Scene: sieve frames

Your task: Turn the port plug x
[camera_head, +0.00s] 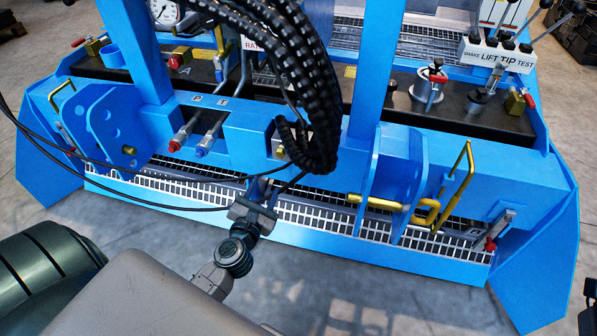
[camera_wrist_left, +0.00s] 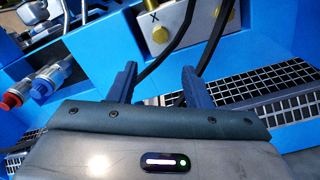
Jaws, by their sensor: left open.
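The port plug x is a small brass plug (camera_wrist_left: 160,34) below an "X" mark on a grey metal block (camera_wrist_left: 188,33) in the left wrist view. In the head view a small brass spot (camera_head: 281,152) shows on that block, partly hidden by the black hoses. My left gripper (camera_head: 263,188) is below the block, at the front of the blue frame. In the left wrist view its two fingers (camera_wrist_left: 158,78) are apart with no plug between them, and the plug is ahead of them. My right gripper is in neither view.
A thick bundle of black hoses (camera_head: 313,95) hangs beside the block, and thin black cables (camera_wrist_left: 178,32) cross near my fingers. Red and blue couplings (camera_head: 201,150) are to the left. A perforated step (camera_head: 325,215) lies below. Blue brackets (camera_head: 118,130) stand at either side.

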